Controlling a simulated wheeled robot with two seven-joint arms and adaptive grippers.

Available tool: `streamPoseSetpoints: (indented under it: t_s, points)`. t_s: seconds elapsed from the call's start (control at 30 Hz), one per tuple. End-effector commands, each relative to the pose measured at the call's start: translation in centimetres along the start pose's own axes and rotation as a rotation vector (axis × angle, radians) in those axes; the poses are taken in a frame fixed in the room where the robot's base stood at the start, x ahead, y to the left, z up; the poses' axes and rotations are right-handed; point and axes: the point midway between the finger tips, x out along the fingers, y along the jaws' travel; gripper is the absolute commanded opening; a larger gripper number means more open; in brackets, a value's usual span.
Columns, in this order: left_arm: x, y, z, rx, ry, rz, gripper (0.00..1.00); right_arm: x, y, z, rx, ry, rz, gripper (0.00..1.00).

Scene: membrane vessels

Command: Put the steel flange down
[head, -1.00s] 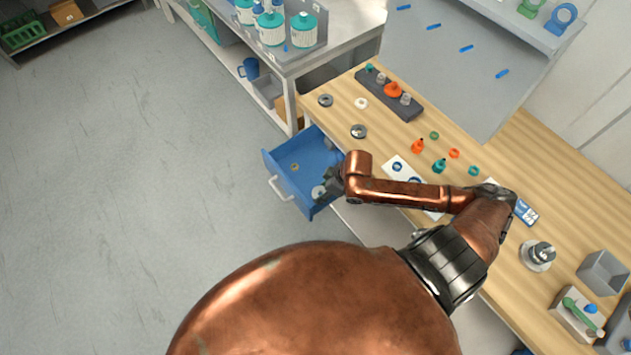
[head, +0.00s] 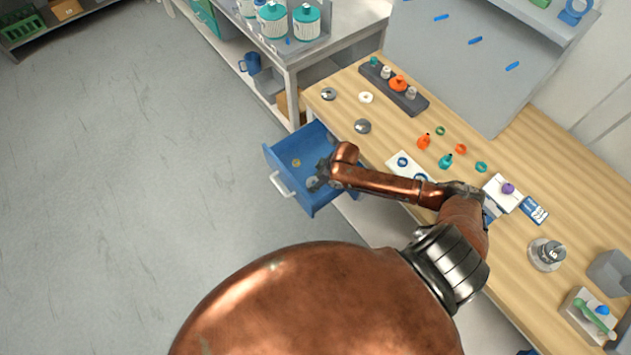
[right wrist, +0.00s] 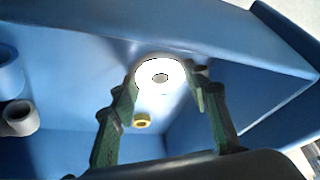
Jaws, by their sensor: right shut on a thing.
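The steel flange (right wrist: 160,91) is a bright, round ring with a dark centre hole, seen between my fingertips in the right wrist view. My right gripper (right wrist: 164,76) is shut on it, with one green finger on each side. In the head view my right gripper (head: 318,180) is at the open blue drawer (head: 278,152), towards its front right part, and the flange (head: 311,182) shows there as a small grey disc. I cannot tell whether the flange touches the drawer floor. My left gripper is not in view.
A small brass ring (head: 296,163) lies in the drawer. The drawer walls stand close around the gripper.

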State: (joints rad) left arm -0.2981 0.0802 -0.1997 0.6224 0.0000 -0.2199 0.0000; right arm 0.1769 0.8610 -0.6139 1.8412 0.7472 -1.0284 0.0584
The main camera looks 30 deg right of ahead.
Motion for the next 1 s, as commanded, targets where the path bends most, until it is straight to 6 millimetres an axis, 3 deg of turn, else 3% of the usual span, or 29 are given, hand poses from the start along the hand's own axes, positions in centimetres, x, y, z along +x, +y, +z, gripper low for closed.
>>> streamPoseSetpoints:
  t_s: [0.27, 0.3, 0.5, 0.83, 1.0]
  points:
    - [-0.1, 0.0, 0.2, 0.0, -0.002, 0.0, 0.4, 0.1, 0.1, 0.0, 0.0, 0.001, 0.001, 0.11]
    - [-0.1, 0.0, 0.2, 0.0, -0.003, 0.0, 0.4, 0.1, 0.1, 0.1, 0.0, 0.0, 0.001, 0.46]
    - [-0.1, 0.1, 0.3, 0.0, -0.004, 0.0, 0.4, 0.0, 0.1, 0.1, 0.001, 0.0, 0.001, 0.59]
    - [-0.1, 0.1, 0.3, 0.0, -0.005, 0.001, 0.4, -0.2, 0.1, 0.0, 0.0, 0.0, 0.002, 0.6]
    - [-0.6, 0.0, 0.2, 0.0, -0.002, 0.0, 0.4, -2.3, 0.2, -0.1, 0.0, 0.0, 0.004, 0.6]
